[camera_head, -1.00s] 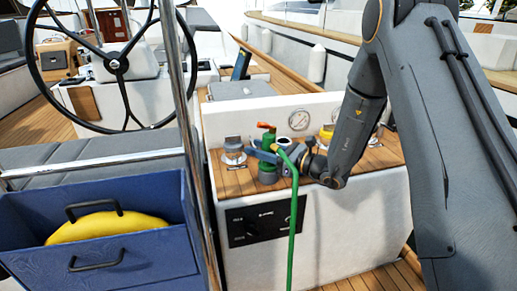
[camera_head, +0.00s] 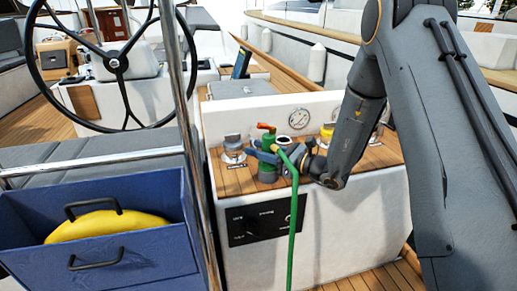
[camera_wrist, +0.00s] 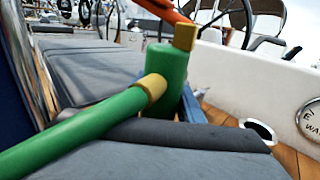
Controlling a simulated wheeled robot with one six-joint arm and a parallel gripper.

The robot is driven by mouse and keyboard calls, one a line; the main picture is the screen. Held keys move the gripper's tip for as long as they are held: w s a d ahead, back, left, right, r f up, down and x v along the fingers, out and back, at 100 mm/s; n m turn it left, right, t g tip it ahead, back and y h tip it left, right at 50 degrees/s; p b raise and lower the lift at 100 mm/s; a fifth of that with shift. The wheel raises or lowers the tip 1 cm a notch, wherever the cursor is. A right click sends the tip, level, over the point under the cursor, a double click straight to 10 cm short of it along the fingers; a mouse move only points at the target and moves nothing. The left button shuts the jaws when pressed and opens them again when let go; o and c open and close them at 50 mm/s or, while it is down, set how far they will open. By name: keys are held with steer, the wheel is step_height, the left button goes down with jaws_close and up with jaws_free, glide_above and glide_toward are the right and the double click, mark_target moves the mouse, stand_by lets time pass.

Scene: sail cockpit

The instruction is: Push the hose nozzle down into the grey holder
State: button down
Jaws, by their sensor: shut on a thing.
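The hose nozzle (camera_head: 267,142) is a green upright cylinder with an orange lever on top, over the wooden top of the console. My gripper (camera_head: 266,154) is shut on its body, with blue fingers around it. A green hose (camera_head: 293,210) leaves its side and hangs down the console front. In the wrist view the nozzle (camera_wrist: 168,78) stands upright, with yellow fittings and the hose (camera_wrist: 75,132) running to the lower left. Dark gripper parts hide its lower end there.
A silver-topped round fitting (camera_head: 233,150) stands left of the nozzle. A ring with a dark opening (camera_head: 298,146) and a yellow fitting (camera_head: 327,131) are to the right. A gauge (camera_head: 299,117) is on the upright panel behind. A steel post (camera_head: 183,105) rises left of the console.

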steer(key=shift+f, duration=0.15)
steer(key=c, duration=1.5)
jaws_free()
steer(key=shift+d, duration=0.1)
steer(key=shift+p+v, duration=1.1)
steer(key=shift+v, duration=4.35)
